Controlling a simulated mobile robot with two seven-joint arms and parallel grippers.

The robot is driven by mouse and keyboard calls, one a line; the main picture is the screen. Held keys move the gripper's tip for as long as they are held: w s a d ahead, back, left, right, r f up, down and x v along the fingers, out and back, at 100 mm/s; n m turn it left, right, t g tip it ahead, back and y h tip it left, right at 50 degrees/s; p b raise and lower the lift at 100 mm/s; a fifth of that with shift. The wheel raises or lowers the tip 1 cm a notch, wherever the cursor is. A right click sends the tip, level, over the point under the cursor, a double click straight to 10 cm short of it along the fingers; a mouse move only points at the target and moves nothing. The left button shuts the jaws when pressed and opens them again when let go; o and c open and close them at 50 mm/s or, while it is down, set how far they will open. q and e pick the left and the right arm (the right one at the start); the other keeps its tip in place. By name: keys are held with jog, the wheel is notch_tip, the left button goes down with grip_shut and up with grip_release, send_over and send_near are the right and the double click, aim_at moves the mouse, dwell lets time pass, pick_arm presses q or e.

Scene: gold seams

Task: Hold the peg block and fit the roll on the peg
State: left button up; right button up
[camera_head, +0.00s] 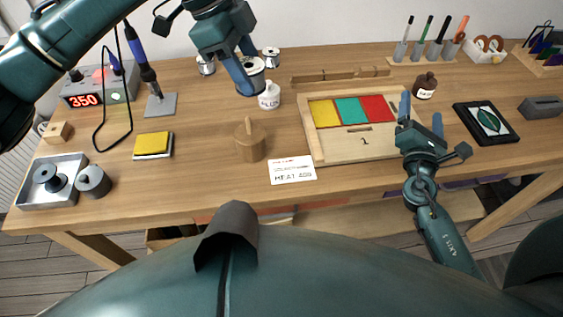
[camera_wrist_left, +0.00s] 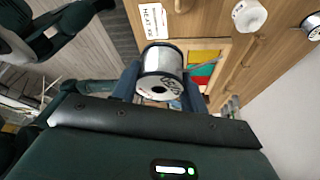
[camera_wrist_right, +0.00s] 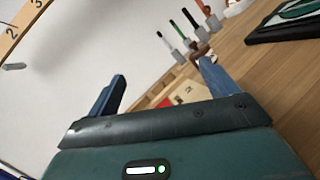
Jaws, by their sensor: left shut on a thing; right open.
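The peg block (camera_head: 250,143) is a round brown wooden block with a short peg standing up from its top. It stands upright on the bench, left of the white card. My left gripper (camera_head: 250,82) is shut on a roll (camera_head: 253,66), a silver spool with white ends. The roll also shows between the fingers in the left wrist view (camera_wrist_left: 161,72). It is above the bench, behind the peg block and apart from it. My right gripper (camera_head: 421,115) is open and empty, over the right edge of the wooden tray. Nothing holds the peg block.
A white flux bottle (camera_head: 269,96) stands close to the left gripper. Two more rolls stand behind, one here (camera_head: 206,66). The tray (camera_head: 345,149) with coloured tiles and a brown bottle (camera_head: 425,86) are at right.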

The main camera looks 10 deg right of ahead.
aim_at(245, 132)
jog(key=a+n+y, duration=0.2)
jog(key=a+y, duration=0.1)
jog(key=a, duration=0.2)
jog(key=a+n+y, duration=0.3)
jog(key=a, duration=0.2)
jog(key=a+f+n+t+y, duration=0.1)
jog(key=a+n+y, duration=0.2)
jog(key=a, duration=0.2)
jog(key=shift+w+a, duration=0.25)
jog(key=s+a+f+n+g+y, duration=0.1)
jog(key=s+a+n+y, duration=0.1)
jog(key=a, duration=0.3)
jog(key=s+a+f+n+g+y, duration=0.1)
jog(key=s+a+n+g+y, duration=0.1)
jog(key=a+n+y, duration=0.2)
jog(key=s+a+f+n+g+y, duration=0.1)
jog(key=s+a+n+y, duration=0.1)
jog(key=a, duration=0.6)
jog(key=shift+s+f+n+g+y, duration=0.2)
jog(key=shift+n+g+y, duration=0.15)
jog(key=shift+n, duration=0.35)
pick_arm(q)
jog(key=shift+r, duration=0.1)
pick_arm(e)
jog(key=x, duration=1.1)
jog(key=shift+w+a, duration=0.15)
jog(key=shift+w, duration=0.1)
